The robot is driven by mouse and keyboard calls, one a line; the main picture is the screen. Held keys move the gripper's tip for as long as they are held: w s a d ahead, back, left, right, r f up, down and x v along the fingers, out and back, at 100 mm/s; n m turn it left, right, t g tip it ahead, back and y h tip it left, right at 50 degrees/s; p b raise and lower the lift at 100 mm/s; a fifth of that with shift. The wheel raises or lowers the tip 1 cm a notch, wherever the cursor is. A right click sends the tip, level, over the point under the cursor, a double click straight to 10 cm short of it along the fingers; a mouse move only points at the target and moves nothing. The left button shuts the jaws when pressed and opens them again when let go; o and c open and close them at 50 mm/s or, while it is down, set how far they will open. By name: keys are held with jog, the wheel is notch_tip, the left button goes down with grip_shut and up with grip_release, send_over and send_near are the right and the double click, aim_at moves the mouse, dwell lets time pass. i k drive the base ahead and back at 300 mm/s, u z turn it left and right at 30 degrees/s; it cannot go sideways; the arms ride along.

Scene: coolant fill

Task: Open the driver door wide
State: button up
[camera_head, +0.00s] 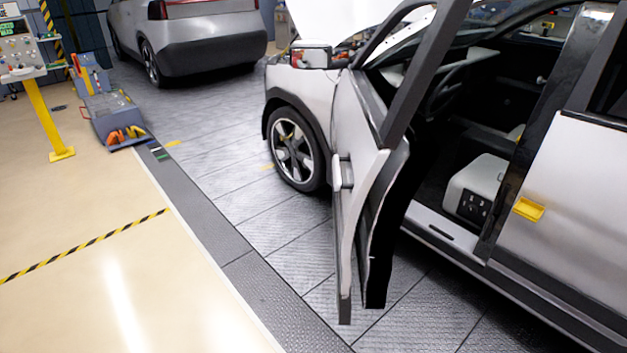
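The driver door (358,165) of the silver car stands open in the middle of the view, swung out well away from the body and seen nearly edge-on. Its window frame (420,75) rises toward the top. A door handle (346,171) shows on its outer side. Through the door opening the steering wheel (441,92) and a pale seat or box (477,185) with a dark panel are visible. My gripper is not in the picture, and nothing is seen touching the door.
The car's rear door (570,190) with a yellow handle (528,209) is shut. A second car (205,45) stands behind. A tool cart (112,112) and a yellow-post control panel (45,120) stand at left. The beige floor (100,285) is clear.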

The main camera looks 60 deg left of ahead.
aim_at(391, 152)
jog(key=k, duration=0.55)
jog(key=u, duration=1.9)
jog(key=i, duration=1)
jog(key=u, duration=0.25)
